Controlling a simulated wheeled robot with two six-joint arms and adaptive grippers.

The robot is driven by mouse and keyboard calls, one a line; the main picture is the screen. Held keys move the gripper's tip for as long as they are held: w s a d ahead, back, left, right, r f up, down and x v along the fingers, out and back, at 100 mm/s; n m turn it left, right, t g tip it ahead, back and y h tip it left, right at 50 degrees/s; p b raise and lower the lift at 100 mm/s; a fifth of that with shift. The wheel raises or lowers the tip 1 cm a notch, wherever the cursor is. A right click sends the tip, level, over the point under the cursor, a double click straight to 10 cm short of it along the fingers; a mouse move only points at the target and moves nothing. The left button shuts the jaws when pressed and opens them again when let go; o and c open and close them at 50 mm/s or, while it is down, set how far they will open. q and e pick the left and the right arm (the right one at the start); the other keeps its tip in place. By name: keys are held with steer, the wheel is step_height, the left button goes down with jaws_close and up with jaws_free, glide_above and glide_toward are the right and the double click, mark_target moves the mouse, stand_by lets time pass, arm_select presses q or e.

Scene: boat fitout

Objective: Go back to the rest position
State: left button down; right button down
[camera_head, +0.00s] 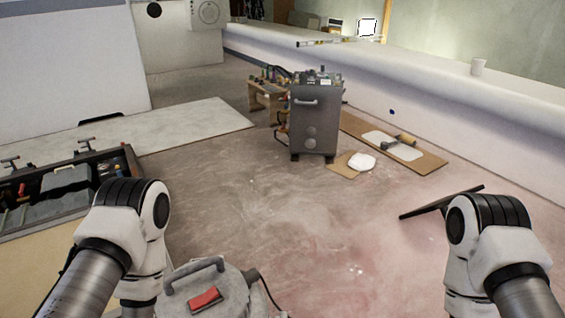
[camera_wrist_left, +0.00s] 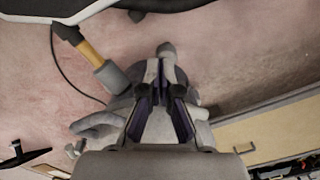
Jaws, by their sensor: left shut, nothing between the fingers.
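My left gripper (camera_wrist_left: 163,62) shows in the left wrist view, pointing down with its fingers together and nothing between them. Below it is a grey canister machine (camera_wrist_left: 100,125), partly hidden by the fingers. The same machine (camera_head: 232,292) stands at the bottom of the head view, with a dark handle and a red patch on top. In the head view both my arms reach in at the bottom, left and right, with their elbows bent. Neither gripper's fingers show there, and my right gripper is out of view.
A toolbox (camera_head: 70,180) with tools lies at the left. A grey metal cabinet (camera_head: 314,120) stands at the centre back, beside a wooden stool (camera_head: 266,98). A board (camera_head: 425,160) with a roller lies by the white hull wall. A dark flat bar (camera_head: 425,208) is near my right arm. The middle floor is clear.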

arm_select(q)
step_height(320, 180, up, 22)
steer(key=p, duration=2.2)
steer(key=shift+w+m, duration=0.3)
steer(key=shift+w, duration=0.15)
